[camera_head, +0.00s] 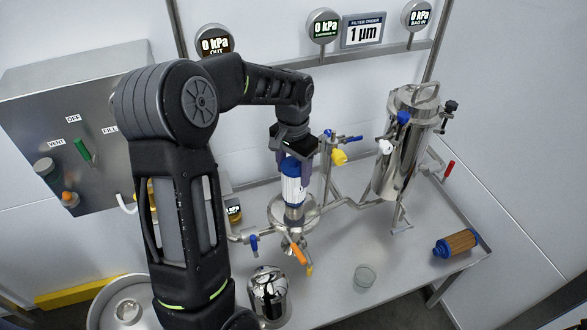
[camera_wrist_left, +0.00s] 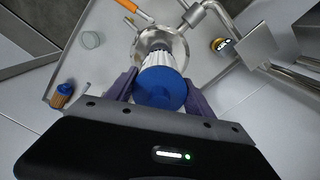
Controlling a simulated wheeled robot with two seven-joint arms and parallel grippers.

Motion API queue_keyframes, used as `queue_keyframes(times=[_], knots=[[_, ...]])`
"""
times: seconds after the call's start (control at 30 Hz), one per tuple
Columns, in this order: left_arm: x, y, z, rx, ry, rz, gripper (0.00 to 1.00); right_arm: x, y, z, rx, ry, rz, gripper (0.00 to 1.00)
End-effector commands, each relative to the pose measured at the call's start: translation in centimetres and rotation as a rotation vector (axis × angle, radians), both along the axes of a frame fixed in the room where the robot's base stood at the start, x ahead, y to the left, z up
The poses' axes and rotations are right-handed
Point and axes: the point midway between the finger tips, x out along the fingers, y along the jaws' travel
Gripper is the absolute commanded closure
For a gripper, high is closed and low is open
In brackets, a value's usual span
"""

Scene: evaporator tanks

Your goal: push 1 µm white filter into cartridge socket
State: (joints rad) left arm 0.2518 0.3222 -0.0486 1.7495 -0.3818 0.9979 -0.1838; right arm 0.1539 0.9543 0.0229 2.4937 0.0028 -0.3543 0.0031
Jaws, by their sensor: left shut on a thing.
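My left gripper (camera_head: 291,160) is shut on the white filter (camera_head: 292,187), a white pleated cylinder with a blue cap. The filter stands about upright, its lower end at the round steel cartridge socket (camera_head: 278,212). I cannot tell how deep its lower end sits. In the left wrist view the filter's blue cap (camera_wrist_left: 160,90) lies between the purple fingers, with the steel socket (camera_wrist_left: 155,40) just beyond it. My right gripper does not show.
A brown filter with a blue cap (camera_head: 457,243) lies at the table's right. A clear round dish (camera_head: 365,276) and a shiny steel housing (camera_head: 268,293) stand at the front. A tall steel tank (camera_head: 403,150) stands behind right. Pipes and valves flank the socket. The display (camera_head: 363,32) reads 1 µm.

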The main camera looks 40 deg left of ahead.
Motion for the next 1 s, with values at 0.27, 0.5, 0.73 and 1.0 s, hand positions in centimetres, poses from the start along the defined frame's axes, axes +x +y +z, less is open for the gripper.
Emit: queue_keyframes(times=[0.27,0.5,0.73,1.0], knots=[[0.0,0.0,-0.9,0.000,0.000,0.000,0.89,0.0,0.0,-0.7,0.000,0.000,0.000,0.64],[0.0,0.0,-1.7,0.000,0.000,0.000,0.89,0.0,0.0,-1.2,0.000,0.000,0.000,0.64],[0.0,0.0,-1.7,0.000,0.000,0.000,0.27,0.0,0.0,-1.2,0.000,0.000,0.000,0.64],[0.0,0.0,-1.7,0.000,0.000,0.000,0.13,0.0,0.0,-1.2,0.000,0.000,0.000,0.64]])
